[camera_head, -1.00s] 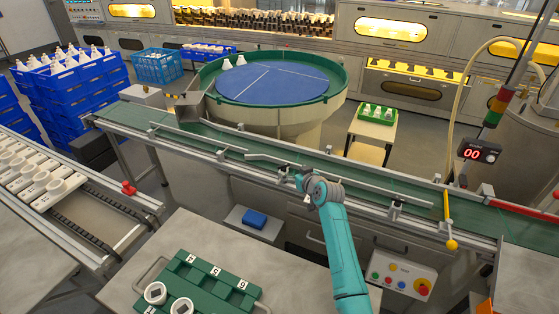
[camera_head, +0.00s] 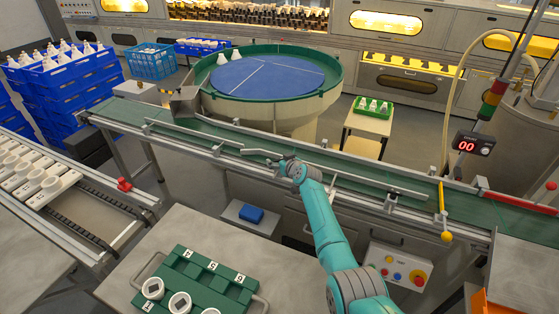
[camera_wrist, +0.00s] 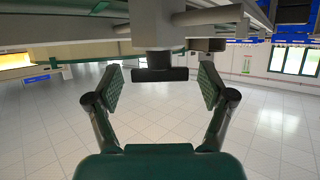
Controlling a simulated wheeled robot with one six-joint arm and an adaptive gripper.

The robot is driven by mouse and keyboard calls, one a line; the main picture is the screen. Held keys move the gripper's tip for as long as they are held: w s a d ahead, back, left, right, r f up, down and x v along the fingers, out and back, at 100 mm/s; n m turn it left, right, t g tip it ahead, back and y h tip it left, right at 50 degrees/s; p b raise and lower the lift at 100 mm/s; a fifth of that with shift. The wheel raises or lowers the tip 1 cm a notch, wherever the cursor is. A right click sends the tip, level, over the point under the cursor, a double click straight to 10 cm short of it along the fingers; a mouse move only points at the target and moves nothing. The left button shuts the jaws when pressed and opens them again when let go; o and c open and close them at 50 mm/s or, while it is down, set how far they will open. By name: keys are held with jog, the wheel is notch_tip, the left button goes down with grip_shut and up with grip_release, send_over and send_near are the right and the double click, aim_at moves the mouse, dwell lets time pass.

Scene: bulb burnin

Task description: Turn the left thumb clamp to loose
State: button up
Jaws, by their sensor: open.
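In the wrist view a dark T-shaped thumb clamp (camera_wrist: 160,74) hangs below a grey block under the conveyor's rail (camera_wrist: 80,32). It sits between my gripper's two spread fingers (camera_wrist: 156,88), with a gap on each side, and neither finger appears to touch it. Its crossbar lies level across the picture. In the head view my gripper (camera_head: 276,160) is at the near rail of the green conveyor (camera_head: 215,134), left of the middle. There the arm and gripper hide the clamp. A further bracket (camera_head: 391,199) stands on the rail to the right.
A yellow-knobbed lever (camera_head: 446,235) and a control box (camera_head: 399,270) are right of my arm. A green tray (camera_head: 178,262) with white cups stands on the front table. A blue block (camera_head: 250,214) lies on a shelf below the conveyor. A round blue turntable (camera_head: 270,80) lies behind.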

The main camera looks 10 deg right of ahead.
jog(key=shift+w+f, duration=0.1)
jog(key=shift+w, duration=0.15)
jog(key=c, duration=1.2)
jog(key=shift+o, duration=0.2)
jog(key=shift+f+n+y, duration=0.1)
jog(key=shift+n+y, duration=0.3)
jog(key=shift+y, duration=0.1)
jog(key=shift+n+g+y, duration=0.9)
jog(key=shift+n+y, duration=0.5)
jog(key=shift+y, duration=0.1)
jog(key=shift+s+n, duration=0.1)
jog(key=shift+n, duration=0.2)
jog(key=o, duration=1.2)
jog(key=shift+c, duration=0.2)
